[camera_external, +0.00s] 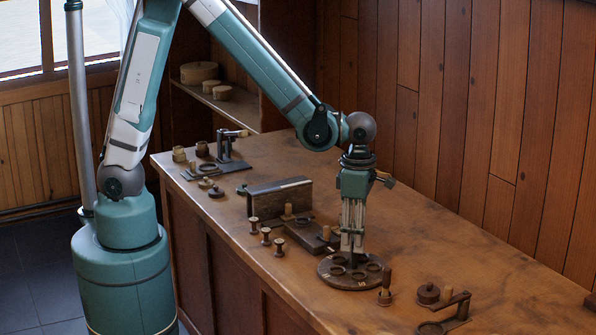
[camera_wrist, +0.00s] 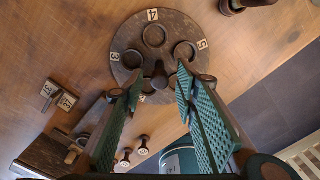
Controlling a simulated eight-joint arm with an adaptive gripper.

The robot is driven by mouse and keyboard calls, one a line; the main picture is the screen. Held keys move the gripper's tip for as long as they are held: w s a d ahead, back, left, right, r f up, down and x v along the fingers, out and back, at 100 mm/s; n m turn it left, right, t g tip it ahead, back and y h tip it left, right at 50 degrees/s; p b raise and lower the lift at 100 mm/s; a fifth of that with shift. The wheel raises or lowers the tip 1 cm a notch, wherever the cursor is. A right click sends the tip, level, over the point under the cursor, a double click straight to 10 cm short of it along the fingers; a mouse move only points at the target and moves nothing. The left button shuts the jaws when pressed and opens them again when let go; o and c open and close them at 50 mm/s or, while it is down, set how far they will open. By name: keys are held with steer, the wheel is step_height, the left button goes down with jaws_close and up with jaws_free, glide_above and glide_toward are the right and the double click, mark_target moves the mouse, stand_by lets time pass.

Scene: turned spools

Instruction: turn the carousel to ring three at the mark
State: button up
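The carousel (camera_external: 323,268) is a dark round wooden disc with ring-shaped recesses, lying on the bench. In the wrist view the disc (camera_wrist: 178,27) shows pale number tiles: 4 (camera_wrist: 153,15) at the top, 5 (camera_wrist: 202,44) at the right and what looks like 3 (camera_wrist: 115,57) at the left. The near side is partly hidden by my fingers. A dark knob (camera_wrist: 158,77) stands at its centre. My gripper (camera_external: 352,246) points down over the disc. In the wrist view its fingertips (camera_wrist: 160,82) are apart, one on each side of the knob, with gaps visible. I cannot make out the mark.
Several small spools (camera_external: 266,236) stand left of the carousel. A peg (camera_external: 385,289) stands close at its right, and a lidded pot (camera_external: 428,293) and a crank fixture (camera_external: 455,308) lie beyond. An upright dark block (camera_external: 279,200) stands behind. The bench's right rear is clear.

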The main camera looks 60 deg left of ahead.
steer(key=shift+r, duration=0.1)
step_height(320, 180, up, 12)
stand_by(1.0)
stand_by(0.4)
step_height(320, 180, down, 3)
steer(key=m+p, duration=0.3)
steer(key=m, duration=1)
steer(key=m+p, duration=0.4)
steer(key=m, duration=1)
steer(key=shift+w+d, duration=0.1)
steer(key=shift+w, duration=0.05)
steer(key=m, duration=0.2)
steer(key=m+p, duration=0.1)
steer(key=m, duration=0.1)
steer(key=shift+f+m, duration=0.3)
steer(key=shift+f, duration=0.1)
steer(key=m, duration=0.1)
steer(key=m+p, duration=0.1)
steer(key=m, duration=0.2)
steer(key=shift+f, duration=0.25)
